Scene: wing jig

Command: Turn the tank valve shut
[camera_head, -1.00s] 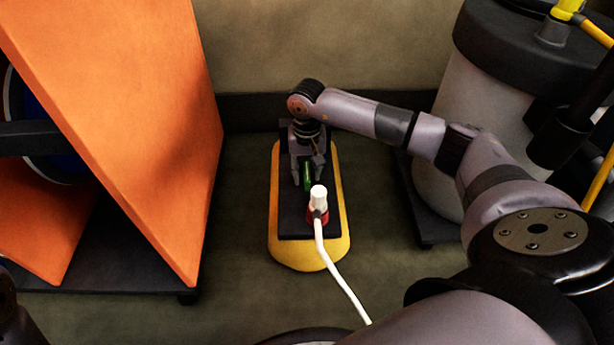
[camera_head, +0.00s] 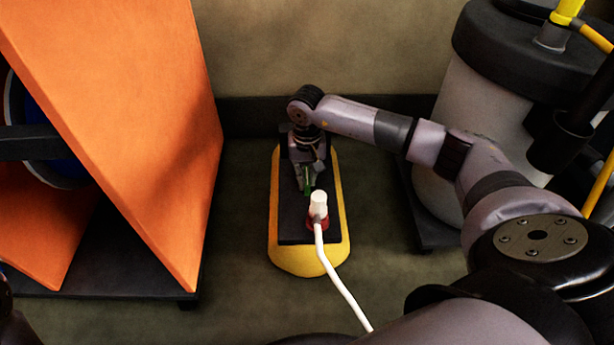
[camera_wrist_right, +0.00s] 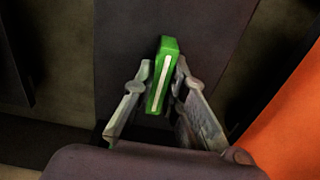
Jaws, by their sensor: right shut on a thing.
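The tank is a yellow rounded body (camera_head: 308,262) with a dark top plate (camera_head: 293,237), standing on the floor in the head view. A green valve handle with a white stripe (camera_wrist_right: 163,80) shows in the right wrist view, and a sliver of it (camera_head: 308,185) shows in the head view. My right gripper (camera_head: 306,186) points down over the plate, shut on the handle; in the right wrist view its two fingers (camera_wrist_right: 160,92) press on either side of it. The valve's base is hidden. At the left edge of the head view only a dark bit of an arm shows, no left gripper.
A white hose fitting with a red base (camera_head: 318,208) stands on the plate close in front of my right gripper, its white hose (camera_head: 342,290) running forward. Orange panels (camera_head: 120,120) stand left; a large grey drum (camera_head: 475,130) stands right. A wall is behind.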

